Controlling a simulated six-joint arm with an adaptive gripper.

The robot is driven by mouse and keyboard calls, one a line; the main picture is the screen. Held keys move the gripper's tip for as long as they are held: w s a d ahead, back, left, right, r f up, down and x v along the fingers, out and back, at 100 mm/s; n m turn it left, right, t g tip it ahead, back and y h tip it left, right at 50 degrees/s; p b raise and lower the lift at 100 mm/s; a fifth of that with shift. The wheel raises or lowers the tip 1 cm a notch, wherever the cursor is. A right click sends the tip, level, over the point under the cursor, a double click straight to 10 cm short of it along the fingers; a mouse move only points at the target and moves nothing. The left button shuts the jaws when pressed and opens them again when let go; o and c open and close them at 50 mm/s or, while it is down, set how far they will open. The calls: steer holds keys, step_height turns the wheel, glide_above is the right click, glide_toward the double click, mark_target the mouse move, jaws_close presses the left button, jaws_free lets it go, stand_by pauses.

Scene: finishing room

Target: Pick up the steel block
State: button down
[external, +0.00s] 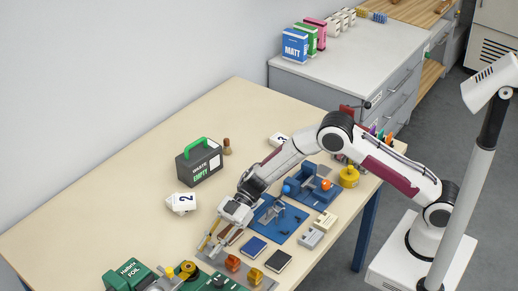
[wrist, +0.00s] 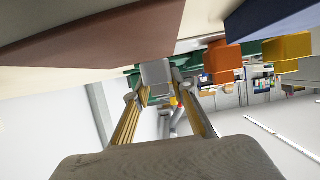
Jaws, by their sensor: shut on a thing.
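My gripper (external: 210,243) is low over the near side of the table, beside the row of blocks. In the wrist view, its two gold-padded fingers (wrist: 160,98) are closed on a plain grey block, which looks like the steel block (wrist: 155,73). The block sits between the fingertips. In the external view I cannot make out the held block clearly, as the fingers and small parts crowd there. I cannot tell whether it touches the surface below.
A brown block (wrist: 95,40) and a navy block (wrist: 275,18) loom close in the wrist view. A waste box (external: 199,163) stands behind.

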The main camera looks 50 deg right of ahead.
mark_target(210, 245)
steer(key=shift+r, duration=0.15)
steer(key=shift+r, duration=4.9)
